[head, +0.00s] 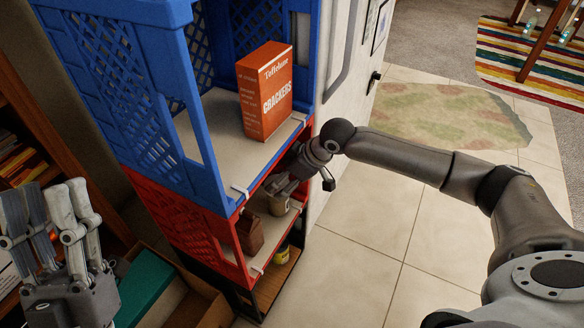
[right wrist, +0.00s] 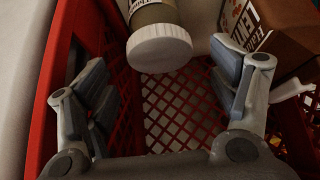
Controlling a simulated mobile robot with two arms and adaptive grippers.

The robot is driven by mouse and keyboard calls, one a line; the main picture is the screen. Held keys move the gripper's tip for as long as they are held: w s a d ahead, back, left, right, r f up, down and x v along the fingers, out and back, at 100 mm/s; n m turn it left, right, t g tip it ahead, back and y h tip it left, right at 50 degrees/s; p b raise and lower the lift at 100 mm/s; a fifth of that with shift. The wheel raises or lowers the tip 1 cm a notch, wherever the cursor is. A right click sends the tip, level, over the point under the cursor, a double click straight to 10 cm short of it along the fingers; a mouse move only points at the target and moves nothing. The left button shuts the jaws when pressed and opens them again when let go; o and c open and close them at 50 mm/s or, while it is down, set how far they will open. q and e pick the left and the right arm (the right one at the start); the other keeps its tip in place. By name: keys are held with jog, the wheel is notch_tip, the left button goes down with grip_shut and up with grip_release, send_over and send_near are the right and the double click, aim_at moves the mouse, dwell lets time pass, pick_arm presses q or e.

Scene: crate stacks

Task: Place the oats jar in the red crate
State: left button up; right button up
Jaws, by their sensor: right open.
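The red crate (head: 183,221) is under the blue crate in the head view; its mesh wall (right wrist: 175,115) shows in the right wrist view. A jar with a white lid (right wrist: 160,45), which I take for the oats jar, is inside the red crate; its lower part (head: 279,207) shows in the head view. Its label is not readable. My right gripper (head: 281,186) reaches into the red crate from the right, above the jar. Its fingers are open, and the jar is just beyond them, apart from both. My left gripper (head: 46,205) is open and empty at the lower left.
The blue crate (head: 205,172) on top holds an orange crackers box (head: 266,92). A brown box (right wrist: 272,30) stands right of the jar in the right wrist view. A yellow container (head: 282,254) is on the wooden shelf below. Tiled floor (head: 375,245) right of the stack is clear.

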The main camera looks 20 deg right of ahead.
pick_arm(q)
jog(key=w+f+g+y+p, duration=0.1)
jog(key=w+f+g, duration=0.2)
jog(key=w+f, duration=0.1)
jog(key=shift+w+d+f+g+y, duration=0.2)
jog(key=shift+w+d+g+y, duration=0.1)
jog(key=shift+w+d+g, duration=0.1)
pick_arm(e)
jog(key=shift+v, duration=1.85)
pick_arm(q)
jog(key=shift+s, duration=0.1)
